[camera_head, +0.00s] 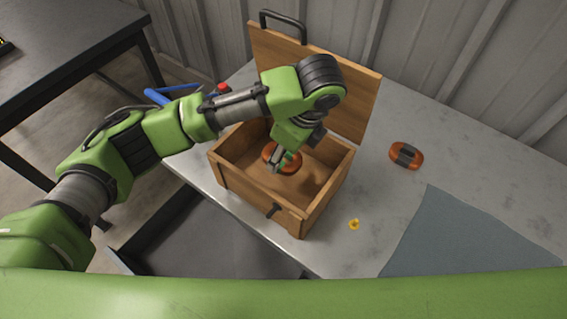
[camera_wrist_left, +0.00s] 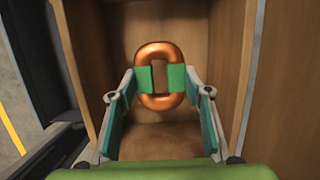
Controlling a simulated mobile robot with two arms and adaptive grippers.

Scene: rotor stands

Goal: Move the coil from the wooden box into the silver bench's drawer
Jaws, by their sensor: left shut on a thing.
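The wooden box (camera_head: 245,190) stands on the silver bench (camera_head: 425,125) with its lid raised at the back. An orange copper coil with a green band (camera_head: 267,153) is inside the box; it also shows in the left wrist view (camera_wrist_left: 159,49). My left gripper (camera_head: 284,161) reaches down into the box from above, its fingers shut on the coil. I cannot tell whether the coil touches the box floor. The bench's drawer (camera_head: 215,240) is pulled out at the front, left of and below the box, and its visible floor is bare. My right gripper is not in view.
Another orange coil with a dark band (camera_head: 406,155) lies on the bench right of the box. A small yellow item (camera_head: 354,224) and a blue-grey mat (camera_head: 470,240) are in front of it. A dark table (camera_head: 65,45) stands at the far left.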

